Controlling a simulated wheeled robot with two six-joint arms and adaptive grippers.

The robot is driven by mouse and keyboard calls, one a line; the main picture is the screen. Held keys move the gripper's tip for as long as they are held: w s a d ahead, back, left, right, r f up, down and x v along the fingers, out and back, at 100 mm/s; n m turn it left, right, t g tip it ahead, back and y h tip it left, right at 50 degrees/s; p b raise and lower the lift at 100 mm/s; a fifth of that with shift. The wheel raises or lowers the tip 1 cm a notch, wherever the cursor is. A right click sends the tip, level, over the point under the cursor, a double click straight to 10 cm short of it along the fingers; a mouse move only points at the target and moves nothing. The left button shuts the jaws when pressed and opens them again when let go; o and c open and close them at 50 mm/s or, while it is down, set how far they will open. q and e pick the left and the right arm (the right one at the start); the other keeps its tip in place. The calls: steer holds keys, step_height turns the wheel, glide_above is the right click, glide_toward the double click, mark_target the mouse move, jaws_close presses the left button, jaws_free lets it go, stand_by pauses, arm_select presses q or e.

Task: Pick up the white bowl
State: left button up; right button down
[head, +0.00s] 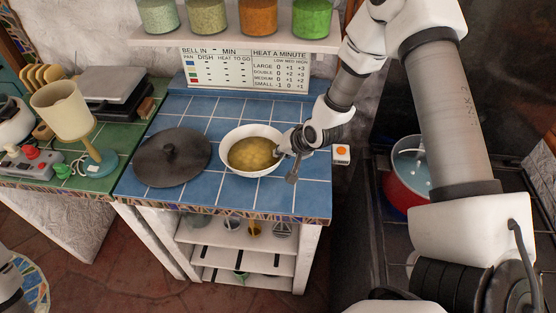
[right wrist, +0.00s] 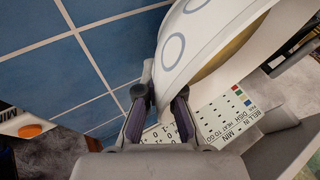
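The white bowl (head: 251,172) stands on the blue-tiled counter and holds yellowish-brown contents. Its white outer wall with blue-grey rings shows in the right wrist view (right wrist: 177,45). My right gripper (head: 287,164) is at the bowl's right rim. In the right wrist view my right gripper (right wrist: 162,103) has its two fingers apart, with the rim and wall reaching in near the fingertips; I cannot tell whether they touch it. My left gripper is not in view; only part of my left arm seems to show at the lower left edge.
A dark round lid (head: 172,160) lies left of the bowl. A lamp (head: 66,112) and a scale (head: 108,88) stand on the green tiles. A red pot (head: 403,190) sits on the stove at right. Jars (head: 258,17) line the shelf above. Blue tiles behind the bowl are clear.

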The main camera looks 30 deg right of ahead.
steer(key=s+r, duration=0.1)
steer(key=s, duration=0.7)
steer(key=s+r, duration=0.1)
steer(key=s, duration=0.4)
steer(key=shift+s+r, duration=0.1)
steer(key=shift+r, duration=0.2)
steer(key=s+p, duration=0.1)
steer(key=p, duration=0.1)
steer(key=s+p, duration=0.1)
steer(key=p, duration=0.2)
steer(key=shift+d+r, duration=0.2)
steer(key=shift+r, duration=0.15)
steer(key=shift+s+a+f+p, duration=0.15)
steer(key=shift+s+f+p, duration=0.2)
steer(key=shift+p, duration=0.3)
steer(key=shift+s, duration=0.1)
